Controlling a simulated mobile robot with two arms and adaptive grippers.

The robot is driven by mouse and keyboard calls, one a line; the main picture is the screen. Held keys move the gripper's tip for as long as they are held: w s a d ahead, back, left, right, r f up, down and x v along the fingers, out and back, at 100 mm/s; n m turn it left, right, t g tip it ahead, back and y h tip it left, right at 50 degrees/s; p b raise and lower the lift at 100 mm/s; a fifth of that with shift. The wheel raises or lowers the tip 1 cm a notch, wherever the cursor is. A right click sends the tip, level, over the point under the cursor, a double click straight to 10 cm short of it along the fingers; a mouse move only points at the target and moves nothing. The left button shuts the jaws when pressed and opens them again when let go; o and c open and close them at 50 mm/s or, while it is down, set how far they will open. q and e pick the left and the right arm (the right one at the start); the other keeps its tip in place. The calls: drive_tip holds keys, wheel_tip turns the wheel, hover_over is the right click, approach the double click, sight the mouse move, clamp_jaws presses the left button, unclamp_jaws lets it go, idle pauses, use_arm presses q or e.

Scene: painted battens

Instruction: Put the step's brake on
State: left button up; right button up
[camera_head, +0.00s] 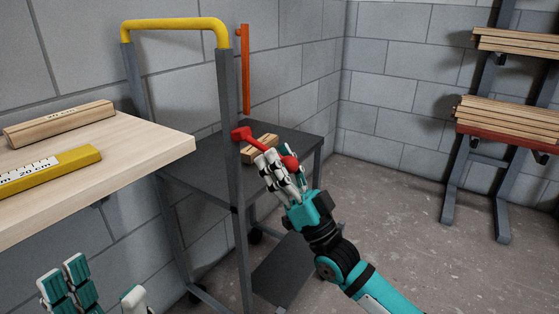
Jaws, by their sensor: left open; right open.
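The step (285,133) is a dark grey wheeled frame with a yellow handrail (175,24), a platform and a lower tread (290,268). A red lever (262,145), apparently its brake, starts at a red pivot on the near right post and slopes down to the right to a round knob (291,162). My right gripper (279,165) is open at the knob end, its fingers overlapping the lever in view; I cannot tell whether they touch it. My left gripper (95,287) is open and empty at the bottom left, below the bench, partly cut off by the frame.
A pale wooden bench (150,140) at left holds a wooden batten (60,123) and a yellow rule (45,171). A wooden block (259,150) lies on the platform. An orange upright bar (245,70) stands behind the post. A rack of battens (508,115) is at right. Floor between is clear.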

drive_tip(key=v, duration=1.2)
